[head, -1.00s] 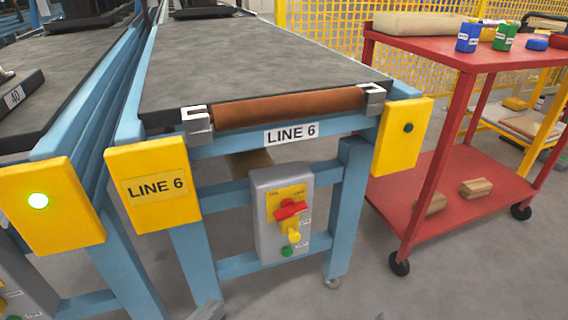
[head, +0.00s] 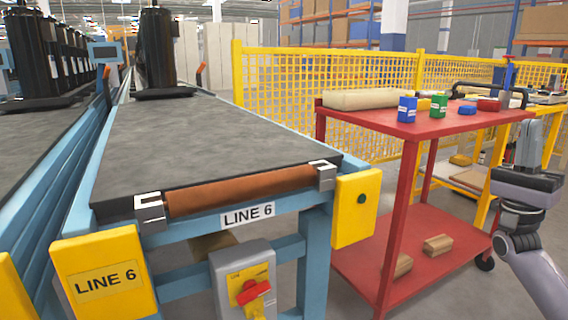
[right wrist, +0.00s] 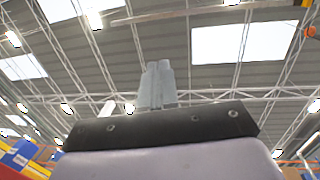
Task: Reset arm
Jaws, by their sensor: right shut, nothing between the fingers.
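My right gripper (head: 527,146) is raised at the right edge of the head view, pointing up, beside the red cart. In the right wrist view its two grey fingers (right wrist: 157,86) are together with nothing between them, against the ceiling. My left gripper is not in view. The Line 6 conveyor (head: 200,140) stands at the left and middle, with a brown end roller (head: 240,190). A grey control box (head: 243,283) with a red switch (head: 253,292) hangs under its end, its lower part cut off by the picture edge.
A yellow mesh fence (head: 330,85) runs behind. Black compressors (head: 154,48) stand on the conveyors.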

